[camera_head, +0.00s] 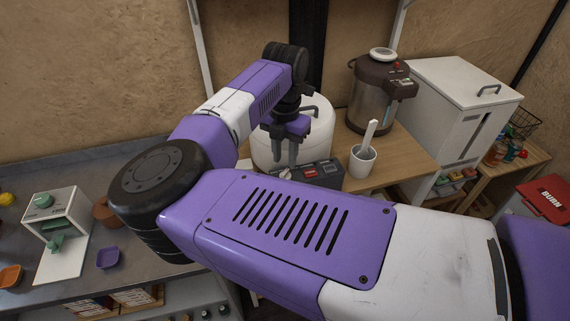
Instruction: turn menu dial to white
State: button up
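A large white round cooker (318,133) with a handle on top stands on the wooden counter. Its dark front panel (322,178) has a red part (330,169) and a small light part beside it. I cannot make out a menu dial or its setting; my own arm covers the lower and left parts of the panel. My gripper (283,160) points down in front of the cooker, just left of and above the panel. Its two fingers are apart with nothing visible between them. I cannot tell whether the fingertips touch the panel.
A brown hot-water pot (378,92) and a grey cup (361,162) with a white paddle stand right of the cooker. A white box (458,95) is beyond them. At left, a metal counter (25,218) holds a white-green press (56,215) and small bowls.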

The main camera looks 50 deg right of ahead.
aim_at(285, 171)
jog(key=shift+f+p, duration=0.35)
jog(key=shift+f, duration=1.75)
jog(key=shift+c, duration=0.4)
grip_shut()
